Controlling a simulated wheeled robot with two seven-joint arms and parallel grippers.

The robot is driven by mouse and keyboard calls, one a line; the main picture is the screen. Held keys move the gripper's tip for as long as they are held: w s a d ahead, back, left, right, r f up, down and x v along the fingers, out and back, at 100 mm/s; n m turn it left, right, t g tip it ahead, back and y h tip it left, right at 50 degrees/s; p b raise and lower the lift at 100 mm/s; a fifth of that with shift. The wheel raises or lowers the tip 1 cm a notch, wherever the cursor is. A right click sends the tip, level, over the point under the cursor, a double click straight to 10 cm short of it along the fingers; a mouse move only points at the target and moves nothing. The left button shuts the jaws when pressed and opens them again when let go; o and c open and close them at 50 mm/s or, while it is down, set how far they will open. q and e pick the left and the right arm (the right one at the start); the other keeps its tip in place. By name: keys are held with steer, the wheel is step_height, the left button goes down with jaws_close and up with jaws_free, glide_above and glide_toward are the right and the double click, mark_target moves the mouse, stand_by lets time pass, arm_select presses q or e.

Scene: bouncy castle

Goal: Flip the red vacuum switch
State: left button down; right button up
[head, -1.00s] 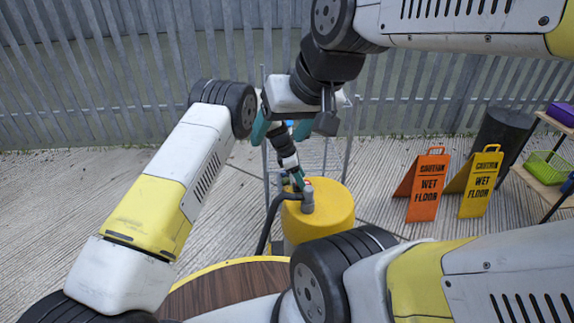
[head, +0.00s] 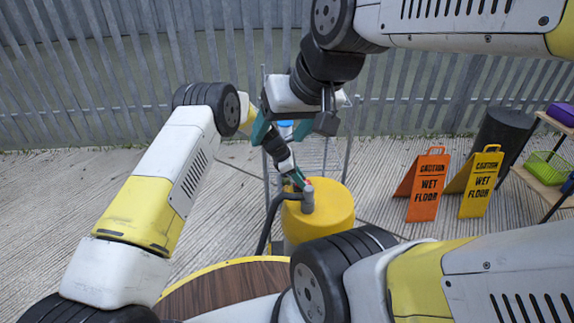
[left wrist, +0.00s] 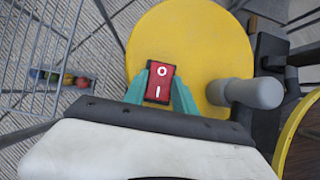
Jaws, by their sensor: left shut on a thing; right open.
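The yellow vacuum drum (head: 335,205) stands on the concrete, with a grey hose fitting (head: 308,200) and a dark hose at its near left side. In the left wrist view the red switch (left wrist: 160,83), marked O and I, sits on the drum's yellow top (left wrist: 190,40). My left gripper (head: 301,182) is at the drum's top. Its teal fingers are on both sides of the switch in the left wrist view (left wrist: 160,85), shut on it. In the head view the switch is small and mostly hidden. My right gripper (head: 281,132) is open and empty, above and behind the left one.
A wire trolley (head: 350,125) stands behind the drum; several coloured round things (left wrist: 58,77) lie in it. Orange (head: 424,190) and yellow (head: 478,185) wet-floor signs stand to the right, near a shelf with a green basket (head: 545,167). A round wooden top (head: 225,290) is in front.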

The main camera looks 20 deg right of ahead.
arm_select(q)
steer(key=shift+a+f+g+h, duration=0.15)
steer(key=shift+a+g+h, duration=0.05)
steer(key=shift+h, duration=0.6)
steer(key=shift+a+f+g+h, duration=0.15)
steer(key=shift+a+g+h, duration=0.05)
steer(key=shift+h, duration=0.6)
steer(key=c, duration=1)
jaws_free()
steer(key=shift+w, duration=0.1)
steer(key=shift+r, duration=0.1)
steer(key=v, duration=0.7)
steer(key=shift+a+r, duration=0.2)
steer(key=shift+a, duration=0.15)
